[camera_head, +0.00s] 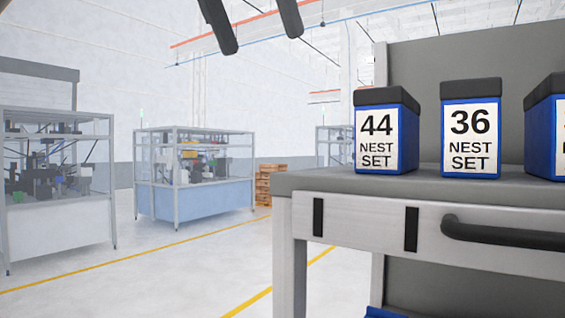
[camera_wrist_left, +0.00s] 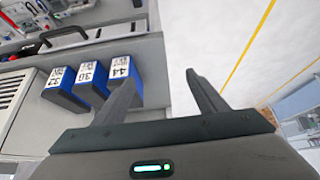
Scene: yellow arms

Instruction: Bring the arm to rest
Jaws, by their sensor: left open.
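My left gripper (camera_head: 258,40) shows at the top of the head view as two dark fingers, spread apart with nothing between them. It also shows in the left wrist view (camera_wrist_left: 160,80), open and empty. In the head view it hangs in the air, up and to the left of the workbench (camera_head: 335,185). In the left wrist view one finger overlaps the box marked 44; I cannot tell how far off the box is. My right gripper is in neither view.
Blue boxes with dark lids, marked 44 (camera_head: 377,140) and 36 (camera_head: 471,135), stand on the workbench beside a third, cut-off box (camera_head: 548,130). A dark handle (camera_head: 500,235) juts from the bench front. Open floor (camera_head: 180,275) lies left, with machine cells (camera_head: 195,185) beyond.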

